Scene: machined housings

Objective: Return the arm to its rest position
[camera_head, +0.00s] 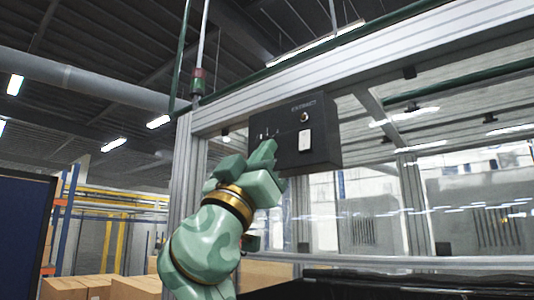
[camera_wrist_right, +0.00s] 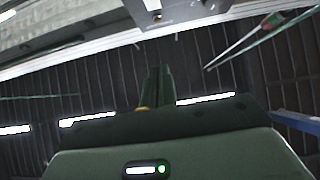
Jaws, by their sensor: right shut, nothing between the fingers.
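My right arm rises from the bottom in the head view, green with a gold band at the wrist. My right gripper (camera_head: 264,156) is raised in front of the lower left part of a dark control box (camera_head: 320,125) marked EXTRACT. Whether it touches the box cannot be told. In the right wrist view the gripper fingers (camera_wrist_right: 154,86) are together and hold nothing, pointing up toward the ceiling and the frame. The box has a white rocker switch (camera_head: 305,140) and a small round knob above it. The gripper hides part of the box's left side. My left gripper is not in view.
The box hangs on an aluminium frame (camera_head: 350,60) with an upright post (camera_head: 187,190) left of the arm. Clear panels fill the right side. Cardboard boxes (camera_head: 65,288) stand at lower left, beside a dark blue panel (camera_head: 22,235). Open space lies left of the post.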

